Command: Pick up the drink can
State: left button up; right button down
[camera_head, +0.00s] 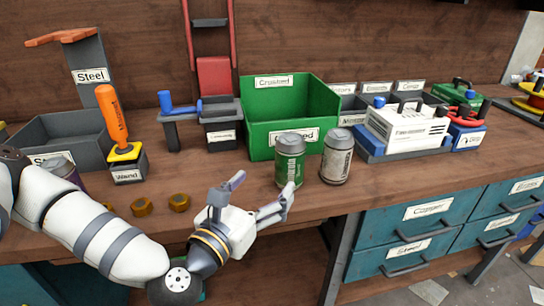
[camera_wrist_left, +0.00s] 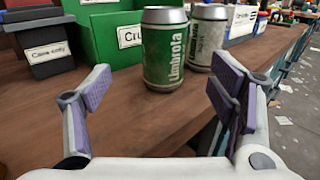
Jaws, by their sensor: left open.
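A green drink can (camera_head: 289,159) stands upright on the wooden bench, in front of the green bin. A grey-white can (camera_head: 337,156) stands upright just to its right. My left gripper (camera_head: 262,190) is open and empty, in front of the green can near the bench's front edge. In the left wrist view, the green can (camera_wrist_left: 165,48) is ahead, between the lines of the two open fingers (camera_wrist_left: 158,95) and beyond their tips. The grey can (camera_wrist_left: 208,38) shows behind it to the right, partly hidden by it. My right gripper is not seen in either view.
A green bin (camera_head: 256,127) stands close behind the cans. Two brass nuts (camera_head: 179,202) lie left of my gripper, and an orange-handled screwdriver (camera_head: 112,116) stands in a block. A white machine (camera_head: 408,128) sits at the right.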

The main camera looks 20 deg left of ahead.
aim_at(290, 156)
pick_arm(q)
jog(key=w, duration=0.4)
jog(key=w+d, duration=0.1)
jog(key=w, duration=0.2)
jog(key=w+d, duration=0.1)
jog(key=w, duration=0.3)
jog(key=shift+w+r+p, duration=0.2)
jog(key=shift+w+p, duration=0.15)
jog(key=c, duration=0.9)
